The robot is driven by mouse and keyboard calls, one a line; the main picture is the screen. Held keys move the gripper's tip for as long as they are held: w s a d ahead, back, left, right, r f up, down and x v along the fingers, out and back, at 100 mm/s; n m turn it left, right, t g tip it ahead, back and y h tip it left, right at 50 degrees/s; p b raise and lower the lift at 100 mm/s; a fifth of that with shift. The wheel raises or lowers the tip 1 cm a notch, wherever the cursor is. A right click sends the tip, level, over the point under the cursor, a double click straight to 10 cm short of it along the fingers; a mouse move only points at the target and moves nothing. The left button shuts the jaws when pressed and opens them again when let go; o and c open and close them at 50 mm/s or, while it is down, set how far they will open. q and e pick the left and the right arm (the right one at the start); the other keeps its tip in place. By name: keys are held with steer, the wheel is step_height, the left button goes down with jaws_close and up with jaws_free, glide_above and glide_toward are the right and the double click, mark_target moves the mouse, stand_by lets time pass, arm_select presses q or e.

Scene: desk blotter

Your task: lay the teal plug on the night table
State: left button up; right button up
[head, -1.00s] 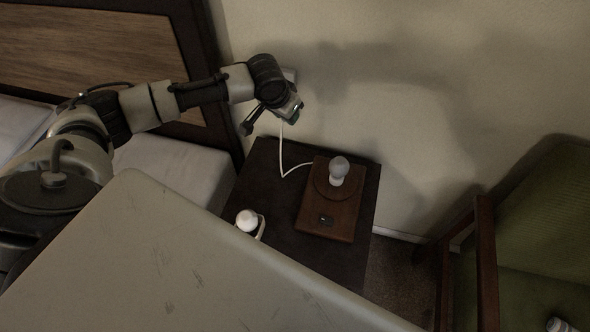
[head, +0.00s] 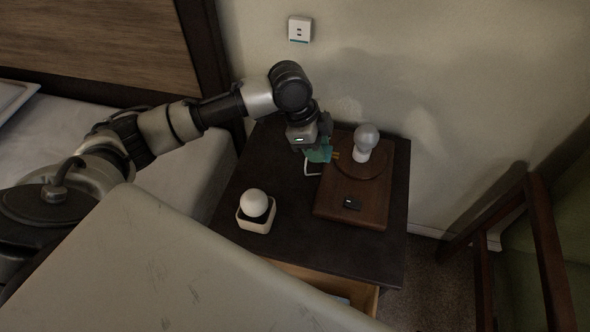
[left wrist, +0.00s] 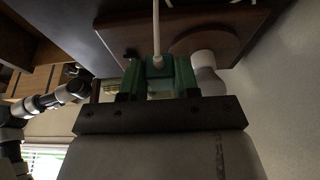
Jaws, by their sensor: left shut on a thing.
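The teal plug (head: 319,153) is held in my left gripper (head: 312,145), which is shut on it above the back of the dark night table (head: 285,175). Its metal prongs point right, towards the bulb lamp. In the left wrist view the plug (left wrist: 156,67) sits between the fingers, with its white cord (left wrist: 156,25) running away from it. In the head view part of the cord (head: 312,172) shows just below the plug. I cannot tell whether the plug touches the table top. My right gripper is not seen.
A lamp with a wooden base (head: 350,205) and a bulb (head: 366,137) stands close right of the plug. A white ball in a square holder (head: 254,222) is at the front left. A wall socket (head: 300,30) is behind. A drawer (head: 325,287) is open in front.

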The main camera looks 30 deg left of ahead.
arm_select(q)
steer(key=b, duration=0.2)
glide_above(286, 168)
steer(key=a, duration=0.1)
step_height(286, 168, down, 5)
steer(key=shift+s+a+f, duration=0.1)
steer(key=shift+s+f, duration=0.05)
steer(key=shift+f, duration=0.05)
step_height(286, 168, down, 3)
steer(key=shift+f+b, duration=0.15)
steer(key=shift+b, duration=0.15)
steer(key=shift+f, duration=0.4)
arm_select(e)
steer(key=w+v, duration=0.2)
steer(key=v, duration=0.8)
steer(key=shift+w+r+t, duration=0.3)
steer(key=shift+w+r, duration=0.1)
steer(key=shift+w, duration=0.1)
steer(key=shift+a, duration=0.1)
arm_select(q)
steer(key=o, duration=0.9)
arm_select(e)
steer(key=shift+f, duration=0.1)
